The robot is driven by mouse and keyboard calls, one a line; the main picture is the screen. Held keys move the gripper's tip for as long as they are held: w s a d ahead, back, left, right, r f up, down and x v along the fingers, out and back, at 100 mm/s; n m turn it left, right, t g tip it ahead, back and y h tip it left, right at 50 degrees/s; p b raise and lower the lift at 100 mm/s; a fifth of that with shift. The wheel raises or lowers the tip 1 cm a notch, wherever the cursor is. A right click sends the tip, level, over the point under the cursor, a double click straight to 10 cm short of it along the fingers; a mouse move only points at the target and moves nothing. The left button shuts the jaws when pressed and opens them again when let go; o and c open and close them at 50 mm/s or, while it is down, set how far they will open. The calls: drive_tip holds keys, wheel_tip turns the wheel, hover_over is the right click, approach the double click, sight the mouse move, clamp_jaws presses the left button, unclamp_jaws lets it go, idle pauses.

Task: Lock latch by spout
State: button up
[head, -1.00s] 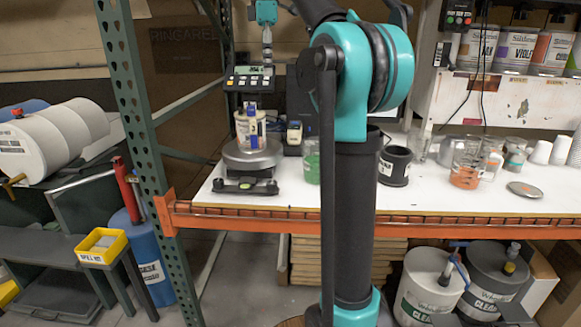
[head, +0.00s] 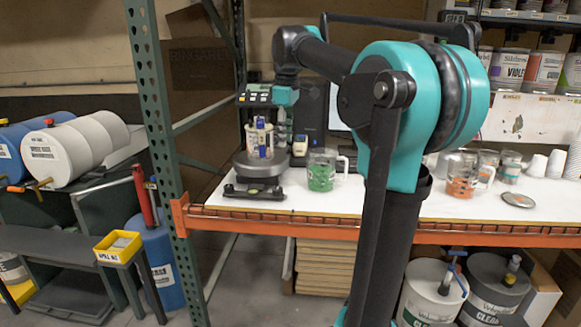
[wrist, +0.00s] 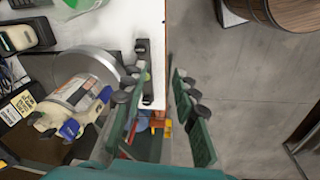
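A small container (head: 259,138) with a pale label and blue and white clip-like parts stands on the round scale (head: 257,165). In the wrist view the container (wrist: 78,92) is left of my fingers, with a blue tab (wrist: 69,128) at its lower end and another blue piece (wrist: 105,94) at its upper right. I cannot tell from these frames which part is the spout or whether a latch is locked. My gripper (wrist: 158,100) is open, its green fingers apart with nothing clearly held. In the head view my gripper (head: 283,125) is small, just right of the container.
A green-filled measuring cup (head: 321,175) stands right of the scale. A scale display (head: 255,97) is behind it. An orange beam (head: 330,226) edges the white bench, and a green rack post (head: 157,110) stands left. The floor in front of the bench is open.

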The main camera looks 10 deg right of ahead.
wheel_tip(320, 180, down, 9)
drive_tip(key=s+m, duration=0.2)
drive_tip(key=shift+s+d+r+m+t, duration=0.2)
drive_tip(key=shift+s+d+m+t, duration=0.1)
drive_tip(key=shift+s+d+t, duration=0.1)
drive_tip(key=shift+c, duration=0.5)
